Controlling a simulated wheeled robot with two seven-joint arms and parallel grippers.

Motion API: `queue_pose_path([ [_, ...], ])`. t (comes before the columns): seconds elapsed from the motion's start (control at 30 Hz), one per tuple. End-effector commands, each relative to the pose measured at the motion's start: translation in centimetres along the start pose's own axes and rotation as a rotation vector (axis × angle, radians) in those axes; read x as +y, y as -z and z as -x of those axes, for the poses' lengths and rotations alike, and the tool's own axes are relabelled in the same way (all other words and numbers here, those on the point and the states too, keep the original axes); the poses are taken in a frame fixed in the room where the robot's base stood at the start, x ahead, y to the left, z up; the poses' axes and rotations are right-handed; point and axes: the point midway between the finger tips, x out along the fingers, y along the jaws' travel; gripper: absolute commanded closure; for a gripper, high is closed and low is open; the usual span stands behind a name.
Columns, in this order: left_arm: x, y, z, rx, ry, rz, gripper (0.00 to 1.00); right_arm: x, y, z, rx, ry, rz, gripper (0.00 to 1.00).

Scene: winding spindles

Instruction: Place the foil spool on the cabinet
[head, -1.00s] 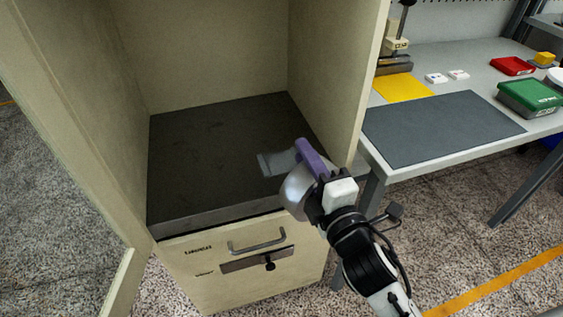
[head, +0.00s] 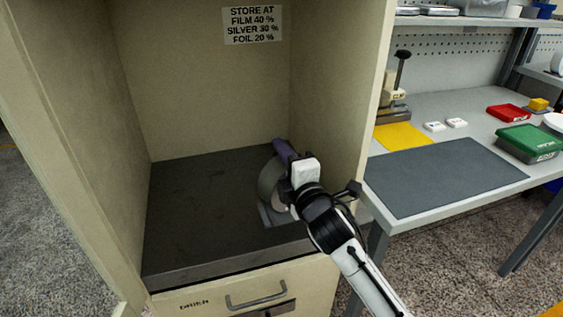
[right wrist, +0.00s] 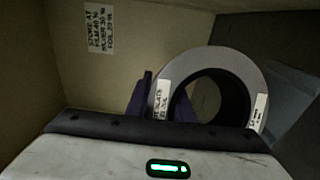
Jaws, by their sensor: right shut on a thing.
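My right gripper (head: 281,163) reaches into the open cream cabinet (head: 200,80) and is shut on a grey spool (head: 268,183). Its purple fingers show beside the spool. In the right wrist view the spool (right wrist: 252,75) is an upright ring with a dark bore and white labels, too small to read. The spool is over the right part of the cabinet's dark floor (head: 200,205); I cannot tell whether it touches. A pale grey flat piece (head: 270,215) shows on the floor just below the spool, partly hidden. My left gripper is not in view.
A sign (head: 252,24) on the cabinet's back wall reads film 40 %, silver 30 %, foil 20 %. The cabinet floor left of the spool is clear. A bench with a dark mat (head: 445,178), a red tray (head: 508,112) and a green box (head: 528,142) stands at right.

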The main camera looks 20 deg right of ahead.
Motion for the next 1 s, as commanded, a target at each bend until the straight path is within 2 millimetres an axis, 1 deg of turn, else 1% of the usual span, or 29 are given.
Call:
queue_pose_path([
  [0.1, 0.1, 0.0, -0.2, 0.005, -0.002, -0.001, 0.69, -1.0, 0.1, 0.0, 0.002, -0.013, -0.001, 1.00],
  [0.27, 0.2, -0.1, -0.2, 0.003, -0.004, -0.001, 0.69, -2.0, 0.1, 0.0, 0.002, -0.015, -0.001, 1.00],
  [0.4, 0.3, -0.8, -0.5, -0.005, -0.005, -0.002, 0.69, -4.0, 0.1, 0.0, 0.002, -0.012, -0.001, 1.00],
  [0.5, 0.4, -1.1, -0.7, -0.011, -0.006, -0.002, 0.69, -4.9, 0.1, 0.0, 0.002, -0.014, -0.001, 1.00],
  [0.6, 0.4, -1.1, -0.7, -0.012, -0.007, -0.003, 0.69, -5.3, 0.1, 0.0, 0.003, -0.016, 0.001, 1.00],
  [0.83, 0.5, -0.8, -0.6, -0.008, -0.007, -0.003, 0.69, -5.2, 0.1, 0.0, 0.003, -0.017, 0.001, 1.00],
  [0.97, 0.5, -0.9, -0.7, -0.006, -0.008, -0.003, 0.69, -5.6, 0.1, 0.0, 0.003, -0.016, 0.001, 1.00],
  [1.0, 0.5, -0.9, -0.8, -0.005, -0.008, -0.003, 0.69, -6.2, 0.0, 0.0, 0.001, -0.003, 0.001, 0.78],
])
